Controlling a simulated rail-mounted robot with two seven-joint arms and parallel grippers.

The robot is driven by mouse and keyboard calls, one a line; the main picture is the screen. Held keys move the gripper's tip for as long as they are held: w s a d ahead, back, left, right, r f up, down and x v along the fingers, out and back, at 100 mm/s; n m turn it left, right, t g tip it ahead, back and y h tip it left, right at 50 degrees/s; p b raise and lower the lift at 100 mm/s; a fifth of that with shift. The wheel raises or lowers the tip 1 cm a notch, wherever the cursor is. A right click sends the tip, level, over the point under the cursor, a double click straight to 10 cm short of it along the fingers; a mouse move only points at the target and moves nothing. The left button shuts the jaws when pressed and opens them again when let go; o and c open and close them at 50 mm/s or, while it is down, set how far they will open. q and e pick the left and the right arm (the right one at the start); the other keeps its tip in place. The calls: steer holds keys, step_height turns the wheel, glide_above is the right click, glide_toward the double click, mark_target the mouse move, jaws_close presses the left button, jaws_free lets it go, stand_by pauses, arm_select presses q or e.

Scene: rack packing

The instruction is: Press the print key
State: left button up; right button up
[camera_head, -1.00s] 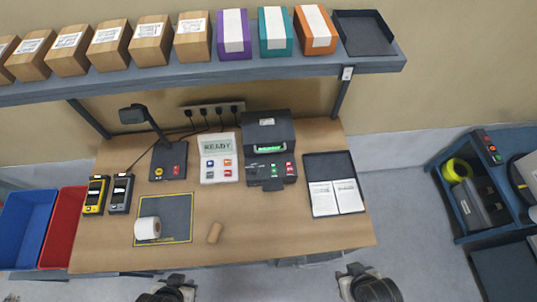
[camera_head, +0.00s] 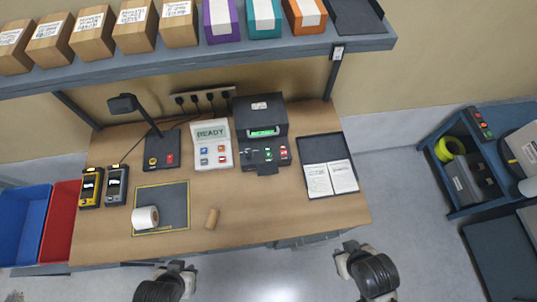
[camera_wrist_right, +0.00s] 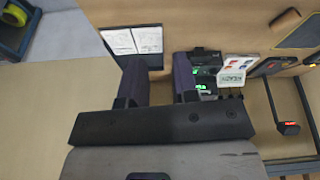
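A white key panel (camera_head: 213,145) with a READY display and several coloured keys stands at the back of the desk; it also shows in the right wrist view (camera_wrist_right: 236,68). To its right is a dark printer (camera_head: 262,117) with a green-lit slot and green and red buttons on its front. The key labels are too small to read. My left gripper (camera_head: 177,266) is in front of the desk's front edge; its fingers are unclear. My right gripper (camera_head: 353,249) is near the desk's front right corner, away from the keys. Its fingers (camera_wrist_right: 158,80) are apart and empty in the right wrist view.
A label roll (camera_head: 146,217) lies on a dark mat (camera_head: 174,197), with a brown cylinder (camera_head: 212,218) beside it. A black tray (camera_head: 314,149) with papers is right of the printer. A shelf (camera_head: 230,66) with boxes overhangs the back. Scanners and a lamp (camera_head: 122,103) stand left.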

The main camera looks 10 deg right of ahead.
jaws_close()
steer(key=shift+a, duration=0.1)
stand_by(0.5)
stand_by(0.8)
